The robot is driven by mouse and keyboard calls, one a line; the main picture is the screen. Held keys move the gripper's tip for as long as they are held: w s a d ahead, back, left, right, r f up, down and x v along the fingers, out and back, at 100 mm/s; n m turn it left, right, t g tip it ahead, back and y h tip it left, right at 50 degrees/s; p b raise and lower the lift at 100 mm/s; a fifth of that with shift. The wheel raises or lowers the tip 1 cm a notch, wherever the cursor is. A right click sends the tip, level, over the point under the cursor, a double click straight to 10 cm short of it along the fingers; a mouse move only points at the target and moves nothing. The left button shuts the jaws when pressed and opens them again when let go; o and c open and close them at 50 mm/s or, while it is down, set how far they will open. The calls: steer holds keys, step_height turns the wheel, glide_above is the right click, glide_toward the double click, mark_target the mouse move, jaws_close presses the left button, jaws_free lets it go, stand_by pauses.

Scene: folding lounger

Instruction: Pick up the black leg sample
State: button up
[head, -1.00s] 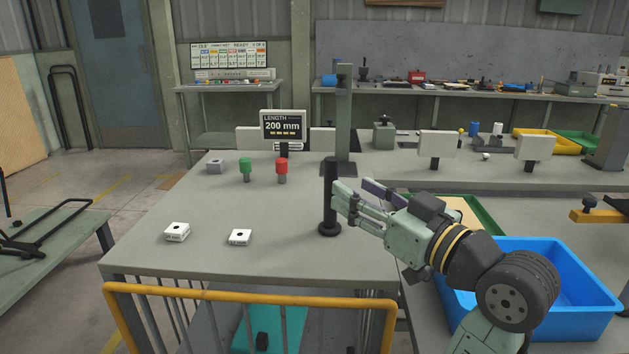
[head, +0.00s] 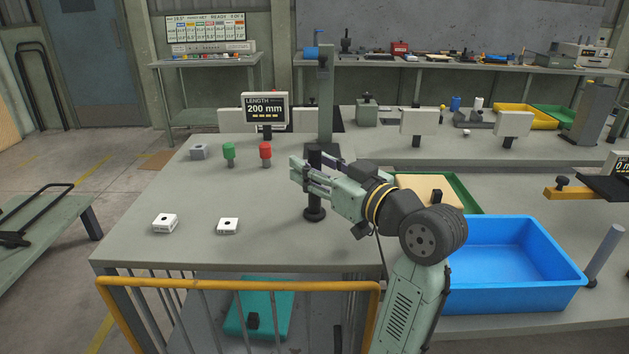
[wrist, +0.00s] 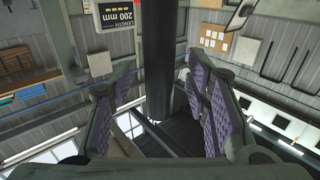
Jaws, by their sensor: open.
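The black leg sample (head: 314,206) is a dark upright post with a round foot, standing on the grey bench near its right side. My gripper (head: 312,164) reaches in from the right, its open fingers on either side of the upper part of the post. In the wrist view the post (wrist: 157,60) stands between the two purple-padded fingers (wrist: 160,88), with a visible gap on each side. The near finger hides part of the post in the head view.
Red (head: 265,151) and green (head: 229,151) capped pieces, a grey block (head: 198,151) and two white blocks (head: 165,223) (head: 228,226) stand left on the bench. A length display (head: 264,109) is behind. A yellow rail (head: 240,284) runs in front; a blue bin (head: 540,290) is right.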

steer(key=shift+w+a, duration=0.1)
steer(key=shift+w, duration=0.1)
jaws_close()
stand_by(0.4)
